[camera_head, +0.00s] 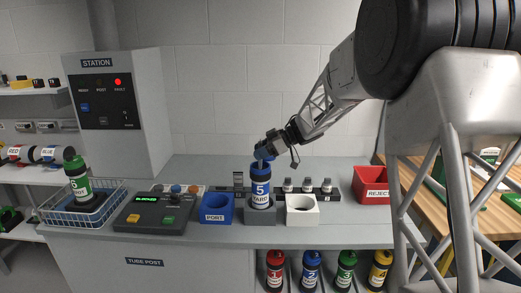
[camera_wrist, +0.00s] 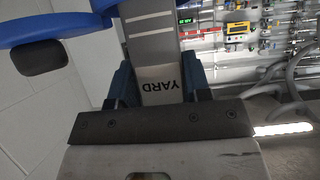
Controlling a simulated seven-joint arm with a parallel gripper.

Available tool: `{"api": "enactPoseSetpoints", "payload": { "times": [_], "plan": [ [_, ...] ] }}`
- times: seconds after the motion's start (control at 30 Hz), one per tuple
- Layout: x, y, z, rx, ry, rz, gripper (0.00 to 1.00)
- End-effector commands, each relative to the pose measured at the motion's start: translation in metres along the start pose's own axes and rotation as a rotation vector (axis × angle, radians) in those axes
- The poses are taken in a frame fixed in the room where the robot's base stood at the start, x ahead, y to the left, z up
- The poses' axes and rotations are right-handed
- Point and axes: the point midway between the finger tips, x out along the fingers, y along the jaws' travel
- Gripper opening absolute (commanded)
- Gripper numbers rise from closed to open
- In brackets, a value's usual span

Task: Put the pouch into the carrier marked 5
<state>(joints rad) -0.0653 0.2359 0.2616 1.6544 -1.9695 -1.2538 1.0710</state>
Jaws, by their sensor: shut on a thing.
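The blue-banded carrier marked 5 (camera_head: 261,189), with YARD below the number, stands upright in a grey block in the middle of the counter. My gripper (camera_head: 265,156) is right above its top. In the wrist view the gripper (camera_wrist: 160,84) is shut on a flat grey pouch (camera_wrist: 150,48) with pale stripes and a YARD label. A blue lid-like part (camera_wrist: 45,27) with a dark stub is beside the pouch. The pouch's far end is out of frame; I cannot tell whether it is inside the carrier. Another 5 carrier (camera_head: 79,183), green, leans in a wire basket.
A blue PORT block (camera_head: 216,209) and a white holder (camera_head: 302,210) flank the carrier closely. Several small capped items (camera_head: 307,185) stand behind. A red REJECT bin (camera_head: 371,185) is to the right and a control panel (camera_head: 153,213) to the left. Numbered carriers (camera_head: 311,269) stand below.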

Motion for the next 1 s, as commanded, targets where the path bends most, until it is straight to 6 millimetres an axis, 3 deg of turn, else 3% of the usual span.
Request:
{"api": "enactPoseSetpoints", "payload": {
  "times": [1.0],
  "plan": [
    [0.011,0.000,0.019,0.000,0.000,0.000,0.21]
  ]
}}
